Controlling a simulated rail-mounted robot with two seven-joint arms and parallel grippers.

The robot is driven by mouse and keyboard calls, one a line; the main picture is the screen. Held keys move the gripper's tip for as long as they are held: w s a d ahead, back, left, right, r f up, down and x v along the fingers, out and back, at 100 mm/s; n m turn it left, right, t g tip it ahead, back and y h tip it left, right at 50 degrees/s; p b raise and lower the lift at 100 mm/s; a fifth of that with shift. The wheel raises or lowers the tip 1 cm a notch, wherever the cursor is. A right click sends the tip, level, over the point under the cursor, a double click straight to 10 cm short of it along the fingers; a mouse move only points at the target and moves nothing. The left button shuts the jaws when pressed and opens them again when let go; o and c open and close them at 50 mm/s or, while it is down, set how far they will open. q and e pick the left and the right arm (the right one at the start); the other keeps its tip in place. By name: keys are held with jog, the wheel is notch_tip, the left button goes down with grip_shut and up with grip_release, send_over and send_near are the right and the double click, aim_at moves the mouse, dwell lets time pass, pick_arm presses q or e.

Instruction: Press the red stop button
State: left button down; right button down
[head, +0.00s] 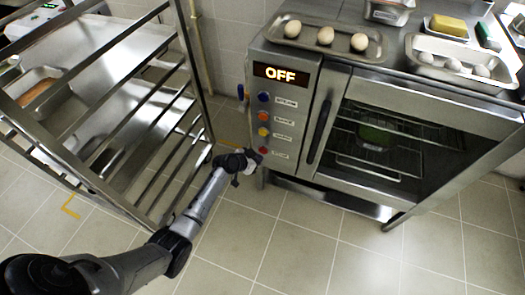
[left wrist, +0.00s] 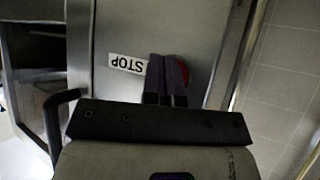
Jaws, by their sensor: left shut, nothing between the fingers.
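The red stop button (head: 263,150) is the lowest of several coloured buttons on the oven's left panel. My left gripper (head: 254,158) is shut and empty, with its fingertips right at this button. In the left wrist view my closed fingers (left wrist: 166,65) cover most of the button, and a red edge (left wrist: 184,76) shows beside them. I cannot tell whether the button is pushed in. The STOP label (left wrist: 127,64) appears upside down next to the fingers. The oven display (head: 281,75) reads OFF. My right gripper is not in view.
A steel rack (head: 135,120) stands to the left, close to my left arm. The oven door handle (head: 320,132) juts out right of the buttons. A tray with three egg-like items (head: 326,37) and other trays sit on top. The floor in front is clear.

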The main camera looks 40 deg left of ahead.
pick_arm(q)
jog(key=shift+s+d+p, duration=0.25)
jog(key=shift+s+p, duration=0.25)
jog(key=shift+s, duration=0.3)
jog(key=shift+s+d+p, duration=0.2)
jog(key=shift+s+p, duration=0.35)
jog(key=shift+s, duration=0.2)
jog(key=shift+s+d+p, duration=0.25)
jog(key=shift+s+p, duration=0.25)
jog(key=shift+s, duration=0.3)
